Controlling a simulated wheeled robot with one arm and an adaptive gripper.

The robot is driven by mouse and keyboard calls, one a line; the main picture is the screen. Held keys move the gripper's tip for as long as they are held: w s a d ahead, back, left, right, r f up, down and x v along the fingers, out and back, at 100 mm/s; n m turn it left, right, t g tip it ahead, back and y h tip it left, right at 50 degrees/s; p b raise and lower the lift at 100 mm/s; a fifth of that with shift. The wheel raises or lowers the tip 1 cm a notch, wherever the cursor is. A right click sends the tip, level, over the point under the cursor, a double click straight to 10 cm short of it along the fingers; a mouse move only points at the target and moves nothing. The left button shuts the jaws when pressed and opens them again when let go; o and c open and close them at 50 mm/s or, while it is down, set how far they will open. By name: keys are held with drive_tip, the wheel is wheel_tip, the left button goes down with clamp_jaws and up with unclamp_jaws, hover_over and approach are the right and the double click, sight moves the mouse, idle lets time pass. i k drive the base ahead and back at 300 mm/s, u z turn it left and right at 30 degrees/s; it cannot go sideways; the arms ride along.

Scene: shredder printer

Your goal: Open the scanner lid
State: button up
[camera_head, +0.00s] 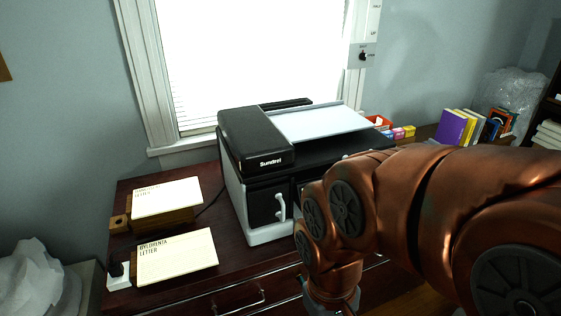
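The printer-scanner (262,205) stands on the dark wooden cabinet below the window. It has a black and white body with a white handle on its front. A raised black block (255,137) marked "Sundrel" runs along the left of its top. The scanner lid appears down, with no raised gap visible. My copper arm comes in from the right and bends down in front of the printer, hiding its lower right front. My gripper is below the bottom edge, and its fingers do not show.
Two stacks of letter paper (167,197) (178,256) lie left of the printer. A white plug block (118,276) sits at the cabinet's left edge. Books (455,127) and small coloured boxes (398,132) stand behind my arm. A window (255,60) is behind the printer.

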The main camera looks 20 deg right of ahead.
sight(259, 145)
drive_tip(key=u, duration=1.2)
drive_tip(key=k, duration=0.8)
drive_tip(key=z, duration=1.05)
drive_tip(key=i, duration=0.5)
